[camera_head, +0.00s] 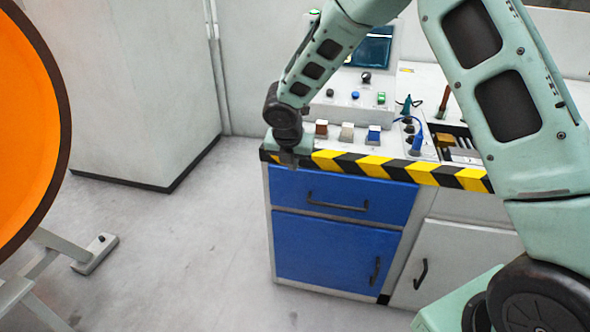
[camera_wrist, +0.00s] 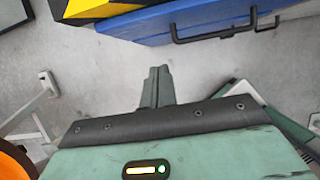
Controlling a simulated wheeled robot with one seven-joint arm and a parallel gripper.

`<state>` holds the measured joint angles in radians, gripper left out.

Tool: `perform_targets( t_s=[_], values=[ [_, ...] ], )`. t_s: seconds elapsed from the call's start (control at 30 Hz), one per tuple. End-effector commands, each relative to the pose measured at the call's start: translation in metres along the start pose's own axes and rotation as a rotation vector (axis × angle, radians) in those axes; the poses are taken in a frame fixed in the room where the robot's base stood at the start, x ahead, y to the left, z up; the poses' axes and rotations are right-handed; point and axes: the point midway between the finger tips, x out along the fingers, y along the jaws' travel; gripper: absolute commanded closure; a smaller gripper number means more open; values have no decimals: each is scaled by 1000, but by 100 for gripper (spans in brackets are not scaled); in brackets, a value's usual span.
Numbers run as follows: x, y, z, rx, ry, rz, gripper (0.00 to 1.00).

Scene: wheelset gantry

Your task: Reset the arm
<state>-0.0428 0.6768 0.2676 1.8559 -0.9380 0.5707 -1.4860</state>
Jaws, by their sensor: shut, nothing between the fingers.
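My gripper (camera_head: 290,157) hangs in front of the left front corner of the workbench in the head view, at about the height of its striped edge. In the wrist view my gripper (camera_wrist: 158,72) shows with its two fingers together and nothing between them. Bare grey floor lies beyond the fingertips. My arm comes in from the right in the head view and bends over the bench.
The bench has a yellow-black striped edge (camera_head: 345,165), a blue drawer (camera_head: 343,196) and a blue door (camera_head: 325,253) with dark handles. An orange disc (camera_head: 25,120) stands left. Floor between is clear.

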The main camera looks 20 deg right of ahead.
Motion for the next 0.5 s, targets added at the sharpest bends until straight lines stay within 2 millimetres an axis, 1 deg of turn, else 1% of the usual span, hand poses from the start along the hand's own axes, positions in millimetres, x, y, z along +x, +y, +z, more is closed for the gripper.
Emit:
perform_targets(
  t_s=[0.03, 0.13, 0.27, 0.33, 0.37, 0.43, 0.47, 0.5],
  values=[
    [-6, 0, 0, 1, 0, 0, 100],
    [-11, 0, 0, 1, 1, 0, 100],
    [-13, 0, -1, 0, 2, 0, 100],
    [-21, 0, -4, 21, 6, 2, 100],
    [-28, 1, -7, 44, 11, 4, 100],
    [-51, 1, -19, 131, 31, 7, 100],
    [-65, 1, -27, 184, 44, 8, 100],
    [-86, -1, -39, 269, 63, 7, 100]
  ],
)
